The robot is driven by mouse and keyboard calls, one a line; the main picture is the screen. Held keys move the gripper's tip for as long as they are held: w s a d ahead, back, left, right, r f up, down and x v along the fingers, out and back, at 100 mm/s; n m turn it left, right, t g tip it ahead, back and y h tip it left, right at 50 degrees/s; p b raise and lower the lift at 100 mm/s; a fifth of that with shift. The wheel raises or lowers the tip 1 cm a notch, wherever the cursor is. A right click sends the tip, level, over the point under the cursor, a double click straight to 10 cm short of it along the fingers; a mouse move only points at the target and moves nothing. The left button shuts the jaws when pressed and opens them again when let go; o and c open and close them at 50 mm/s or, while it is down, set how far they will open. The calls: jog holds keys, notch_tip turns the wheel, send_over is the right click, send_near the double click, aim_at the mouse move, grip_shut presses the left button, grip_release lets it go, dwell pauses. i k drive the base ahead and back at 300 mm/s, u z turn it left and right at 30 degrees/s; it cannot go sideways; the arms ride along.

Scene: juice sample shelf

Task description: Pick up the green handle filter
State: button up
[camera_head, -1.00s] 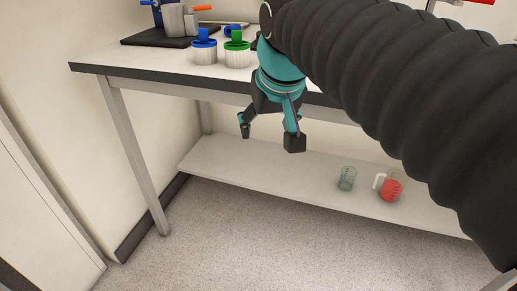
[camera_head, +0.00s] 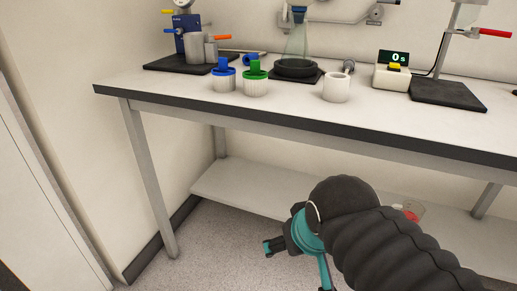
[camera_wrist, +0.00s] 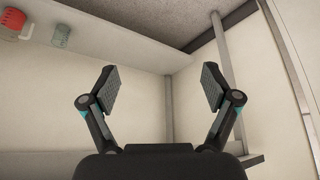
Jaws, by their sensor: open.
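The filter with the green handle (camera_head: 255,80) is a white ribbed cup with a green top. It stands upright on the table (camera_head: 330,117) near its left part, just right of a similar filter with a blue top (camera_head: 224,78). My gripper (camera_head: 298,268) is low in front of the table, below the tabletop and well apart from the filter. In the wrist view my gripper (camera_wrist: 156,88) shows two spread fingers with nothing between them. The green-handled filter is not in the wrist view.
A glass flask (camera_head: 298,40) on a black base, a white cup (camera_head: 336,88) and a timer (camera_head: 393,77) stand right of the filters. A black stand base (camera_head: 180,62) is behind left. Beakers, one red (camera_wrist: 12,22), sit on the lower shelf (camera_head: 245,192).

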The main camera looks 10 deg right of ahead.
aim_at(254, 80)
jog(key=z, duration=3.2)
jog(key=k, duration=1.4)
jog(key=u, duration=0.95)
